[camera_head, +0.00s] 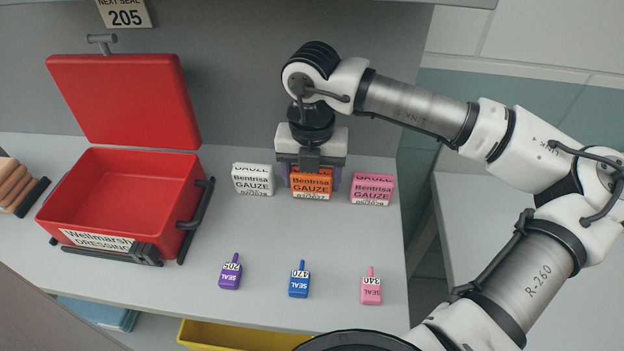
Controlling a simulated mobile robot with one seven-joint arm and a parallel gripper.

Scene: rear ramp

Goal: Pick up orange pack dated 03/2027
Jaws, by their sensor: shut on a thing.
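The orange pack (311,184) stands upright on the grey counter, between a white pack and a pink pack. Its front reads "Bentrisa GAUZE"; the date line at its lower edge is too small to read surely. My gripper (312,168) comes down from above and is shut on the orange pack, with a finger at each side. The gripper covers the top of the pack. I cannot tell whether the pack is clear of the counter.
The white pack (253,180) and pink pack (372,189) stand close on either side. An open, empty red box (120,190) is at left. Purple (230,273), blue (298,283) and pink (371,289) seals lie in front. A "NEXT SEAL 205" sign (124,14) hangs behind.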

